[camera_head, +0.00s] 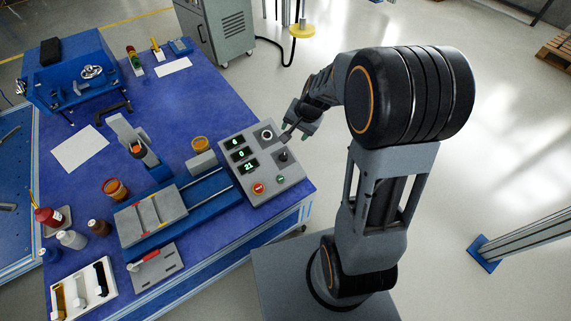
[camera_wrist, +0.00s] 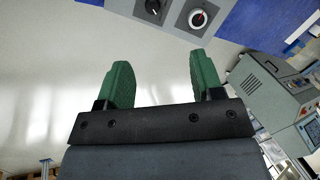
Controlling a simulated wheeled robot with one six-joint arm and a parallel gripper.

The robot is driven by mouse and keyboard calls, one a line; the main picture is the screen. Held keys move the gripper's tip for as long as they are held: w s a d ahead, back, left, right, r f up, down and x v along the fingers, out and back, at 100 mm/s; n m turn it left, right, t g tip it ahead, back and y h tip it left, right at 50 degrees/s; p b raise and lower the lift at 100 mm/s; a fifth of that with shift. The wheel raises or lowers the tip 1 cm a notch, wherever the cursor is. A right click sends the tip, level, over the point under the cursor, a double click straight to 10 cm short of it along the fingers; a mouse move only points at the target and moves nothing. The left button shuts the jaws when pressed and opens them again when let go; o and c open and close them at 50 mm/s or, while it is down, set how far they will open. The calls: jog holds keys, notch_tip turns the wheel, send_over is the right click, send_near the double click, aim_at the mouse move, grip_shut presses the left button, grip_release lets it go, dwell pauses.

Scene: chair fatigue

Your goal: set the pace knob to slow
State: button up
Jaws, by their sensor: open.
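The grey control panel (camera_head: 275,190) stands at the right end of the blue table, with green displays and two knobs. One knob (camera_head: 266,134) has a white ring dial; it also shows in the wrist view (camera_wrist: 198,18). The other is a plain black knob (camera_head: 283,156) with a pale pointer line, cut by the top edge of the wrist view (camera_wrist: 153,7). Which one is the pace knob cannot be read. My gripper (camera_wrist: 160,68) is open and empty, its green fingers apart, short of the panel. In the head view my gripper (camera_head: 296,130) is beside the panel's upper right edge.
A red button (camera_head: 258,188) and a green button (camera_head: 280,179) sit low on the panel. A blue slide rail fixture (camera_head: 205,195) lies left of it. A grey cabinet (camera_head: 222,30) stands behind.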

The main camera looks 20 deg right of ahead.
aim_at(285, 155)
jog(key=w+f+b, duration=0.2)
jog(key=f, duration=0.5)
jog(key=w+a+f+m+b, duration=0.1)
jog(key=w+f+b, duration=0.1)
jog(key=f, duration=0.5)
jog(key=w+f+m+b, duration=0.1)
jog(key=w+f+b, duration=0.1)
jog(key=f, duration=0.5)
jog(key=shift+w+a+f, duration=0.2)
jog(key=shift+w+f, duration=0.2)
jog(key=shift+w, duration=0.05)
jog(key=c, duration=0.9)
